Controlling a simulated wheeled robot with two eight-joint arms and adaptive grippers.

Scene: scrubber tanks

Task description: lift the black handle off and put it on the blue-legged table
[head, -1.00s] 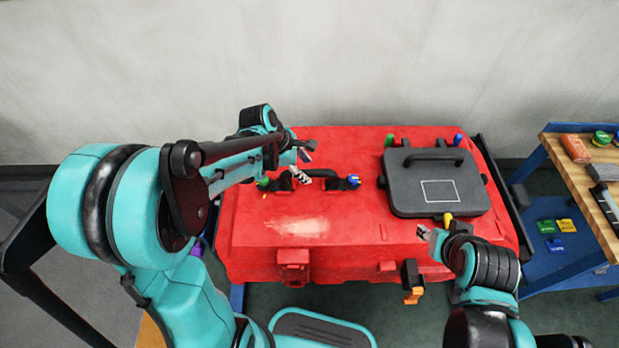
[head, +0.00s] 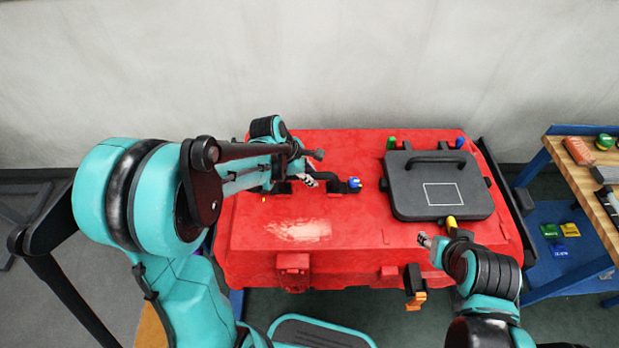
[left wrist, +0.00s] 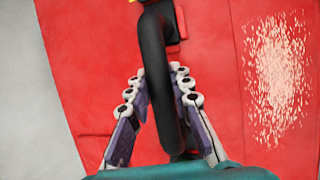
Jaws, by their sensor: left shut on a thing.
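The black handle (head: 338,187) is at the back left of the red tank top (head: 350,225), with a blue piece (head: 355,182) at its right end. My left gripper (head: 306,181) reaches it from the left. In the left wrist view, the handle (left wrist: 156,70) runs between the fingers of my left gripper (left wrist: 160,88), which is shut on it. I cannot tell whether the handle is clear of the tank. My right gripper (head: 427,240) is near the tank's front right, away from the handle; its jaws are too small to read. The blue-legged table (head: 552,148) is at the far right.
A dark lid (head: 410,200) with its own handle sits on the tank's right. The table top holds several items, including an orange block (head: 578,150) and a green roll (head: 605,141). Coloured pieces lie on its lower shelf (head: 545,215). A wall stands close behind the tank.

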